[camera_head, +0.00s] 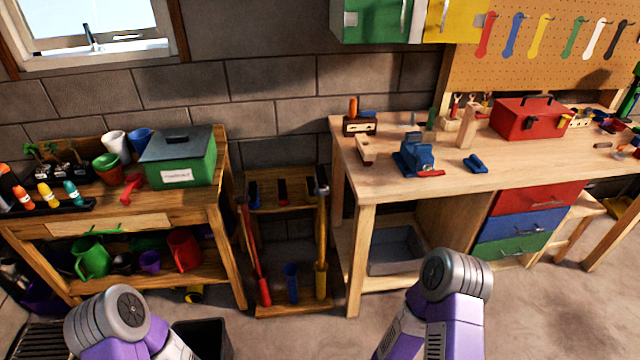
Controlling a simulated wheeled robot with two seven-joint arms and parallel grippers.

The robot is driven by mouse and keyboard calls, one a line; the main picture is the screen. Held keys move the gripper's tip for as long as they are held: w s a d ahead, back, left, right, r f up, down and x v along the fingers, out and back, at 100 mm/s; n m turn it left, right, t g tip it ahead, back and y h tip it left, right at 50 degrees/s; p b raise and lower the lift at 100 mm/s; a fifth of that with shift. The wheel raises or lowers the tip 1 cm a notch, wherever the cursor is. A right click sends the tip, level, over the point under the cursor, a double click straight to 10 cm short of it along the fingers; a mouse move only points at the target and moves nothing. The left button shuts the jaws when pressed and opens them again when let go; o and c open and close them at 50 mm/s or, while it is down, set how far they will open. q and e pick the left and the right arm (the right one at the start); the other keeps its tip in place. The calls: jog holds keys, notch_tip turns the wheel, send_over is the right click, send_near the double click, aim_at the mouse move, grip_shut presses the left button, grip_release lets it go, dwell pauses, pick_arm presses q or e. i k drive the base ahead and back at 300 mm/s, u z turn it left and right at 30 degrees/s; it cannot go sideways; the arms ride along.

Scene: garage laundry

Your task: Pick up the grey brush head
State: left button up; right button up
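I cannot make out a grey brush head for certain in the head view. A tool rack (295,308) stands between the two benches and holds long-handled tools, one with a red handle (252,245) and one with a yellow handle (320,240). Dark heads too small to identify show at its upper shelf. Only purple and grey links of my two arms show at the bottom edge. Neither gripper is in the picture, so their state is hidden.
A potting bench (215,205) with a green box (180,158) stands at left. A wooden workbench (385,186) with a blue vise (415,155) and a red toolbox (528,118) stands at right. A dark bin (203,340) is on the floor. Open floor (540,310) lies at lower right.

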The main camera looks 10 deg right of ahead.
aim_at(322, 189)
jog(key=u, duration=0.05)
jog(key=k, duration=0.5)
jog(key=z, duration=1.25)
jog(key=i, duration=1.1)
jog(key=u, duration=1.7)
